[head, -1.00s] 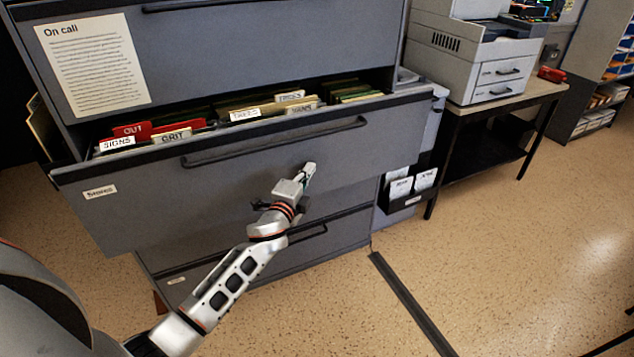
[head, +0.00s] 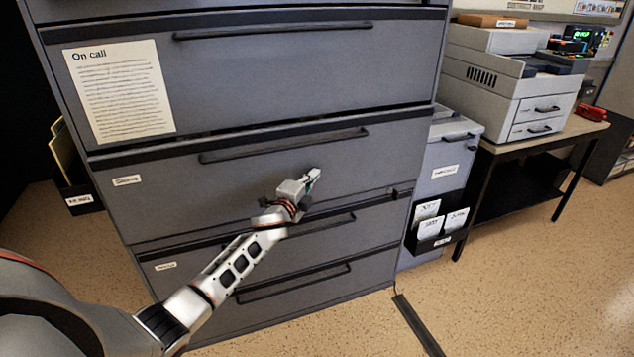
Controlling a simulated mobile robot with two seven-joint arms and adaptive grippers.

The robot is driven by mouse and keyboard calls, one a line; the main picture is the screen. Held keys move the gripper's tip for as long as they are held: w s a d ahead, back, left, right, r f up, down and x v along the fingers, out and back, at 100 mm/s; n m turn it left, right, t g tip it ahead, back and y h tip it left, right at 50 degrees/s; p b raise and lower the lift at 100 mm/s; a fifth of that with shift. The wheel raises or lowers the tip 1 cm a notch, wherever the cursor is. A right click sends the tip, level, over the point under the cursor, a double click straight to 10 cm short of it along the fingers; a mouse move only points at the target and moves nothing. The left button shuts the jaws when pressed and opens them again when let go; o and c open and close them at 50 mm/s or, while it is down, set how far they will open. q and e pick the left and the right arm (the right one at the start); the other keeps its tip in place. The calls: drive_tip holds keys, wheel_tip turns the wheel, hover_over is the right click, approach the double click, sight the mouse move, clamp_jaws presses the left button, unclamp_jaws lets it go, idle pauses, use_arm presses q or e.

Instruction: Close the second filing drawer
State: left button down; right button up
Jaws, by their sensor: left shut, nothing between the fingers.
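The grey filing cabinet (head: 310,75) fills the left and middle of the head view. Its second drawer (head: 230,185), with a small label at its left and a long dark handle (head: 285,145), sits in line with the cabinet front, and no folders show. A thin dark gap runs along its top edge. My left gripper (head: 314,176) is shut and empty, its fingertips at the right half of this drawer's front, below the handle. Whether they touch it I cannot tell. My right gripper is not in view.
Lower drawers (head: 290,268) look shut. To the right stand a smaller grey cabinet (head: 450,160) with a black leaflet holder (head: 440,235) and a table (head: 555,138) bearing a printer (head: 510,85). The speckled floor (head: 530,290) at the right front is clear apart from a dark strip (head: 420,325).

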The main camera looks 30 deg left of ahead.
sight(308, 170)
use_arm(q)
drive_tip(key=shift+w+a+r, duration=0.15)
drive_tip(key=shift+w+a, duration=0.75)
drive_tip(key=shift+a, duration=0.3)
drive_tip(key=shift+r, duration=0.1)
